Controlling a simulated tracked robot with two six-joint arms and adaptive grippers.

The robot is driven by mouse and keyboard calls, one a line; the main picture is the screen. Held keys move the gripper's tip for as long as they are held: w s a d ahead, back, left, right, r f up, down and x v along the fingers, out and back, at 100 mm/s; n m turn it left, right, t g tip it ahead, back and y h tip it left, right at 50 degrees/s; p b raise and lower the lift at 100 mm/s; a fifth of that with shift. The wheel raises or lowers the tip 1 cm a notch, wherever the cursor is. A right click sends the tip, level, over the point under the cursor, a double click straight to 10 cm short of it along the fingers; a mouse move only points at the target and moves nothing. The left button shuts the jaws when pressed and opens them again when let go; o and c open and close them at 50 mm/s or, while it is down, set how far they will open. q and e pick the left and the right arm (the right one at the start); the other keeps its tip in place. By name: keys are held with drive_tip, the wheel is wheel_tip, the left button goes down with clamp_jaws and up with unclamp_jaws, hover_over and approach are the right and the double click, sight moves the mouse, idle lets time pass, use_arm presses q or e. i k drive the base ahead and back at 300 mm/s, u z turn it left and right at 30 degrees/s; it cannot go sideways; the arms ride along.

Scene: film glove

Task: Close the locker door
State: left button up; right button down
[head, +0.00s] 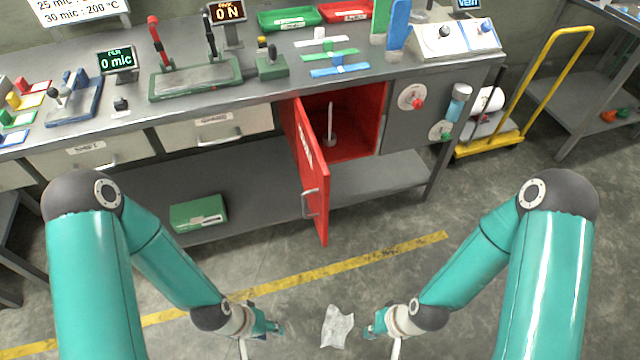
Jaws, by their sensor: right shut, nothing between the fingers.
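The red locker door (311,175) stands wide open under the workbench, swung out toward me from its left edge. A metal handle (309,203) is on its face, near the free edge. The red locker (355,118) behind it is open, and a pale upright rod on a round base (330,128) stands inside. My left gripper (279,329) is low in front of the bench, below and left of the door, apart from it; its fingers are too small to read. My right gripper (370,331) is shut and empty, below and right of the door, touching nothing visible.
The workbench (205,105) carries several devices and trays. A green box (198,213) lies on the lower shelf. A yellow-handled cart (490,140) stands at the right. A crumpled white sheet (337,327) lies on the floor between my grippers. The floor before the door is otherwise clear.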

sight(314, 173)
drive_tip(key=u, duration=0.15)
drive_tip(key=i, duration=0.9)
drive_tip(key=z, duration=0.05)
